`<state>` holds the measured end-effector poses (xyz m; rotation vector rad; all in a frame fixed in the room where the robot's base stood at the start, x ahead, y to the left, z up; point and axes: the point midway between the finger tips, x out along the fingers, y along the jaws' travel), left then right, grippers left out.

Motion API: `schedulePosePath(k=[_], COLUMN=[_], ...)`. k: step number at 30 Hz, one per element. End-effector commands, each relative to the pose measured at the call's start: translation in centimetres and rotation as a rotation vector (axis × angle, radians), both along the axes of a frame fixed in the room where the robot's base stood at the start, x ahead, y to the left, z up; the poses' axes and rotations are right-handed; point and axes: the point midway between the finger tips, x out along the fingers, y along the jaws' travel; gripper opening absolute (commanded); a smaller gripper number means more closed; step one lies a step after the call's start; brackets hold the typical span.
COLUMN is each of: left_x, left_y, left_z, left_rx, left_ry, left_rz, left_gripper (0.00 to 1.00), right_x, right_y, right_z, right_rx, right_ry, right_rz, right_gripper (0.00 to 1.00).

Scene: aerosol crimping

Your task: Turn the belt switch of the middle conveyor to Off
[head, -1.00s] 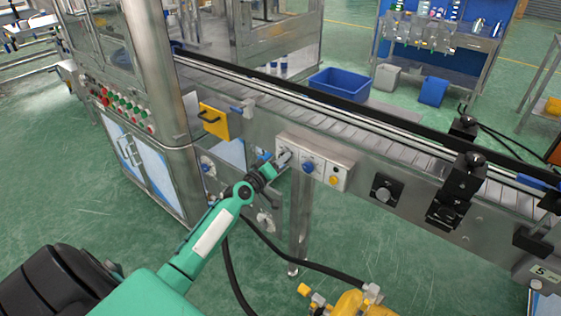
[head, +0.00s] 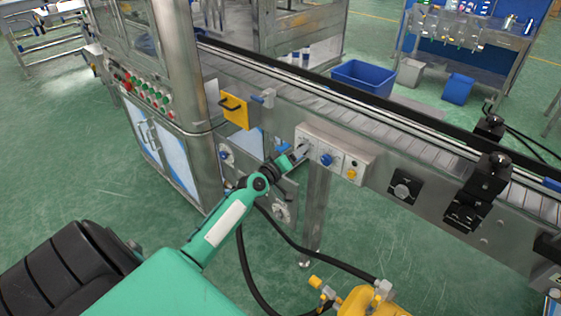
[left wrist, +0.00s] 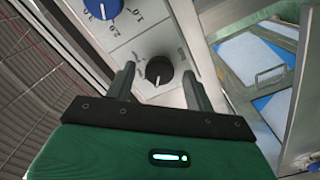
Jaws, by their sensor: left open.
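The middle conveyor (head: 350,108) runs diagonally across the head view. A light control box (head: 337,153) is fixed to its near side, with a blue dial (head: 327,160) and a yellow button (head: 351,174). In the left wrist view, a black rotary knob (left wrist: 159,70) with a white pointer mark sits on the panel; its labels are too small to read. My left gripper (head: 300,152) is at the left end of the box. In the left wrist view its open fingers (left wrist: 160,85) stand on either side of the black knob, with gaps visible. My right gripper is not in view.
A steel cabinet with coloured buttons (head: 148,97) stands left of the conveyor. A yellow handled plate (head: 235,111) is just left of the box. A black hose and a yellow device (head: 365,300) lie below.

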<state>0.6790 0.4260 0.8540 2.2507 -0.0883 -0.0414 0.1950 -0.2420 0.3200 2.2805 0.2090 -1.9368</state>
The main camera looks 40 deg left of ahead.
Motion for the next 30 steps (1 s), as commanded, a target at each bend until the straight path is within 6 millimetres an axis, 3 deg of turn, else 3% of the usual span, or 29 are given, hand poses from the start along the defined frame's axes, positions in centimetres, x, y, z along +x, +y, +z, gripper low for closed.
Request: schedulePosePath(k=[18, 24, 30], left_x=[-10.1, -12.0, -12.6], left_y=[0.8, 1.0, 1.0], left_z=[-0.2, -0.1, -0.1], left_rx=[0.002, 0.002, 0.001], left_ry=[0.003, 0.001, 0.001], left_rz=[0.0, 0.0, 0.001], left_gripper=[0.54, 0.54, 0.54], right_x=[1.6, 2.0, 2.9], right_y=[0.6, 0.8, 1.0], right_z=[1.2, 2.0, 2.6], right_rx=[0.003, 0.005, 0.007], right_ry=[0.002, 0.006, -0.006], right_rz=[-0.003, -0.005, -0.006], right_gripper=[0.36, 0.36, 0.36])
